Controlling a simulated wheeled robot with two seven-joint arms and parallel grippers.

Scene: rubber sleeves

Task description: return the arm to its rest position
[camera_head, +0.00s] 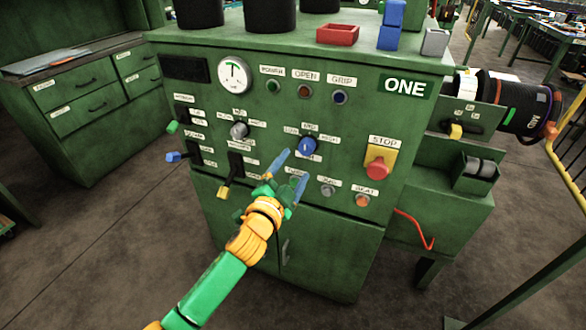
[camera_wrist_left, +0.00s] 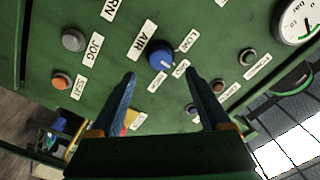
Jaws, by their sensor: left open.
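My left gripper (camera_head: 291,167) is in front of the green machine's control panel (camera_head: 268,122), its blue fingers pointing up towards the blue knob (camera_head: 307,146). In the left wrist view the two fingers of this gripper (camera_wrist_left: 160,85) are apart and nothing is between them. The blue knob (camera_wrist_left: 161,58) shows just beyond the fingertips there; I cannot tell the exact gap. The orange and green left arm (camera_head: 222,275) reaches in from the bottom left. My right gripper is not in view.
A red stop button (camera_head: 378,168) on a yellow plate, a grey knob (camera_head: 238,130) and several levers stick out of the panel. A red tray (camera_head: 338,35) and blue blocks (camera_head: 391,25) stand on the machine's top. The floor (camera_head: 75,245) at left is clear.

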